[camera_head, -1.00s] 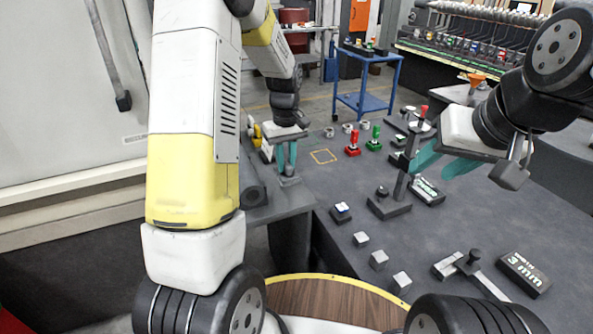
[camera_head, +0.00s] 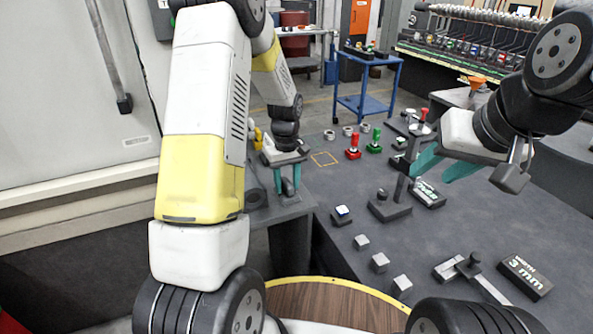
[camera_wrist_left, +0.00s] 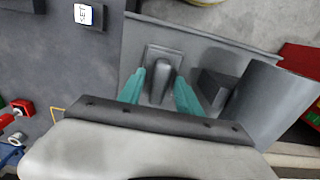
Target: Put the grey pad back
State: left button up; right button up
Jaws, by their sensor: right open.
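A small grey block with a raised grip on a square base, which looks like the grey pad (camera_wrist_left: 165,76), sits on a grey side shelf (camera_wrist_left: 215,45) in the left wrist view. My left gripper (camera_wrist_left: 160,92) is open, with one teal finger on each side of the grip and a visible gap at both. In the head view my left gripper (camera_head: 287,186) points down over the shelf; the pad is mostly hidden there between the fingers. My right gripper (camera_head: 447,170) is open and empty above the dark table, near a post on a base (camera_head: 390,208).
A yellow outlined square (camera_head: 324,159) on the table is empty. Red (camera_head: 354,147) and green (camera_head: 375,141) handled pieces stand beside it. Grey cubes (camera_head: 379,262) and a "3 mm" block (camera_head: 525,275) lie nearer. A grey cylinder (camera_wrist_left: 272,103) is beside the pad.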

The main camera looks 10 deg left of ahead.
aim_at(287, 182)
pick_arm(q)
jog(key=shift+r, duration=0.1)
notch_tip(287, 182, up, 12)
jog(key=s+r+m+t+h, duration=0.1)
jog(key=s+r+m+t, duration=0.2)
jog(key=s+r, duration=0.75)
jog(key=s+d+r+m+t, duration=0.1)
jog(key=s+m, duration=0.1)
jog(key=s, duration=0.5)
jog(key=s+d+r+m+t+h, duration=0.1)
jog(key=s+r+m+t, duration=0.1)
jog(key=s, duration=0.4)
jog(key=shift+s, duration=0.35)
jog(key=shift+d+r, duration=0.1)
jog(key=shift+c, duration=0.5)
